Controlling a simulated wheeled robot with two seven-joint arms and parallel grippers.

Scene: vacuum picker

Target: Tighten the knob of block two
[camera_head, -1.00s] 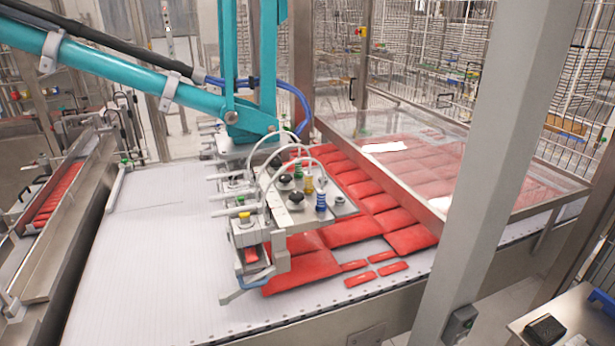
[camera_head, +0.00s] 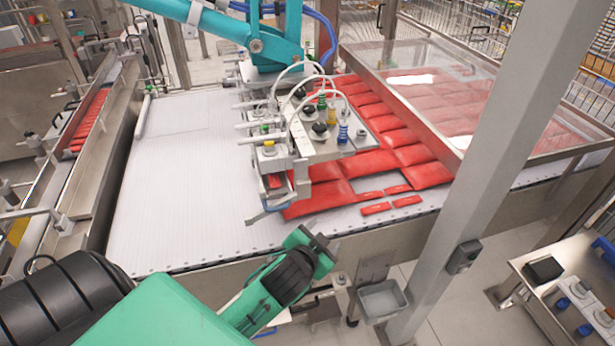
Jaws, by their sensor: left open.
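The vacuum picker head (camera_head: 305,148) hangs over the belt. On its plate I see black knobs, a front one (camera_head: 320,130) and a rear one (camera_head: 300,91), with a blue fitting (camera_head: 343,132), a yellow fitting (camera_head: 332,116) and a green fitting (camera_head: 321,101) near them. I cannot tell which block is number two. My left gripper (camera_head: 320,231) is open and empty, at the belt's front edge, below the picker head in the view and apart from it. My right gripper is not in view.
Red packs (camera_head: 405,155) lie in rows on the white belt (camera_head: 170,200). A teal machine arm (camera_head: 225,25) carries the picker. A grey post (camera_head: 480,150) stands to the right. A clear cover (camera_head: 440,85) lies behind it. A cart (camera_head: 540,300) stands at lower right.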

